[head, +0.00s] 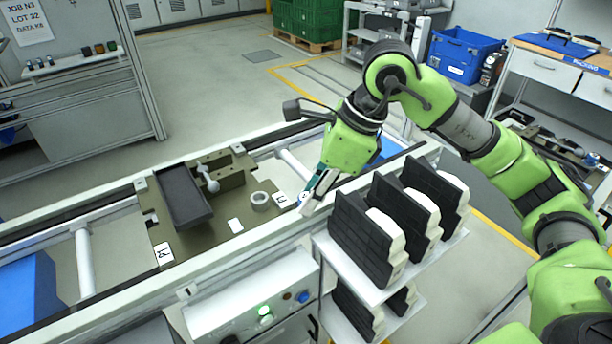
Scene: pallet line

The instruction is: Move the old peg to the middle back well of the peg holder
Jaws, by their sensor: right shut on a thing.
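My right gripper (313,188) reaches down over the right end of an olive pallet plate (184,243) on the conveyor. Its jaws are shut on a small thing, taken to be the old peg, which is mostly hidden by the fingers. The gripper is beside a small white label (281,198) on the plate. I cannot clearly make out the peg holder or its wells from here. The plate carries a dark rectangular tray (183,198), an olive block with a pale ball-ended part (209,179), and a pale ring (260,200). My left gripper is not in view.
A white rack (373,290) with several black-and-white parts stands close below my right arm. The conveyor's front rail (240,247) runs between it and the plate. A control box (255,300) with a lit green button is at the front.

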